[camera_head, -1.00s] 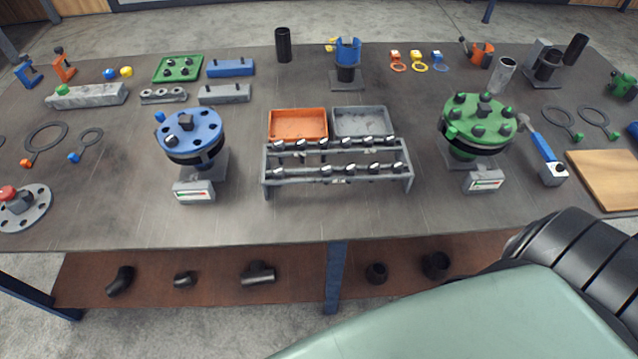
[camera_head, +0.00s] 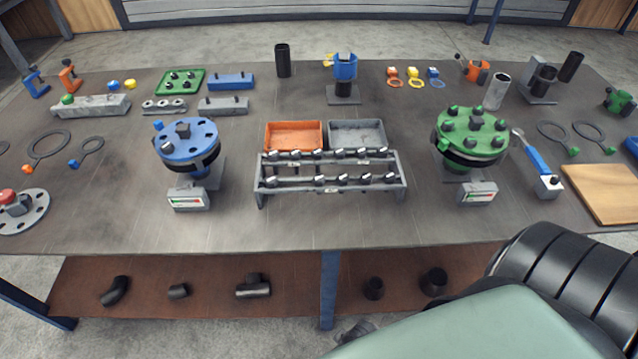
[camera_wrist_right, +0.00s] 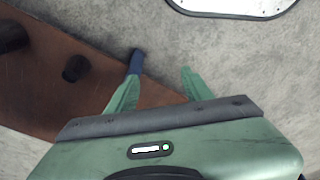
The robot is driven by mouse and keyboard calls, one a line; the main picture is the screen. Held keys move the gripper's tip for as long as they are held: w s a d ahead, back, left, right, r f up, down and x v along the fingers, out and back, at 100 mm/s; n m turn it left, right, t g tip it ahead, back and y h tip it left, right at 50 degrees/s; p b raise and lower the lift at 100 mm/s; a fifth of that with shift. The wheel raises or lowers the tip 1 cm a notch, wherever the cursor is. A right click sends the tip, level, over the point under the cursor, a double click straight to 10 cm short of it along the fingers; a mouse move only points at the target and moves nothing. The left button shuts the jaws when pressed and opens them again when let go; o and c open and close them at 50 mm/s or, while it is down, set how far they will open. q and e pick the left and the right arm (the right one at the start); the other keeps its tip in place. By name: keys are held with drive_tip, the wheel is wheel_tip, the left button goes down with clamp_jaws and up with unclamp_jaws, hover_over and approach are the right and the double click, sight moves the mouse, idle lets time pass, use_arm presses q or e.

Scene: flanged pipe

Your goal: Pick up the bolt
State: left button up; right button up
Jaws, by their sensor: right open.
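Several bolts (camera_head: 342,178) with metal heads stand in two rows in a grey rack (camera_head: 259,188) at the middle of the table. My right gripper (camera_wrist_right: 160,72) shows in the right wrist view, with its two green fingers spread apart and nothing between them. It is over the floor beside the brown lower shelf, away from the bolts. In the head view my right arm fills the lower right, and its fingers are not clearly visible. My left gripper is not in view.
An orange tray (camera_head: 294,124) and a grey tray (camera_head: 386,136) sit behind the rack. A blue flange (camera_head: 200,131) stands left, a green flange (camera_head: 491,142) right. A torque wrench (camera_head: 537,160) lies farther right. The table's front strip (camera_head: 330,228) is clear.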

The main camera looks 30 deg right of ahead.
drive_tip(key=w+r+t+b, duration=0.1)
drive_tip(key=w+r, duration=0.2)
drive_tip(key=r, duration=1)
drive_tip(key=w+r+t, duration=0.1)
drive_tip(key=w+r, duration=0.1)
drive_tip(key=r, duration=1)
drive_tip(key=w+a+r+n+t, duration=0.2)
drive_tip(key=w+r+n+t, duration=0.75)
drive_tip(key=w+r, duration=1.25)
drive_tip(key=w+a+r+n+t+y, duration=0.4)
drive_tip(key=a+r+n+t+y, duration=0.25)
drive_tip(key=r, duration=0.25)
drive_tip(key=s+a+r+n+g+y, duration=0.2)
drive_tip(key=a+r+n+g+y, duration=0.3)
drive_tip(key=a+n+y, duration=0.65)
drive_tip(key=n+g+h, duration=1.5)
drive_tip(key=n+h, duration=0.2)
drive_tip(key=h, duration=0.1)
approach(317, 177)
drive_tip(key=shift+w+d+f, duration=0.15)
drive_tip(key=shift+d+f, duration=0.35)
drive_tip(key=shift+f, duration=0.1)
drive_tip(key=f+p, duration=0.1)
drive_tip(key=f, duration=0.3)
drive_tip(key=a+f+p, duration=0.1)
drive_tip(key=f, duration=0.2)
drive_tip(key=shift+a+p, duration=0.1)
drive_tip(key=shift+p, duration=0.2)
drive_tip(key=shift+f, duration=0.25)
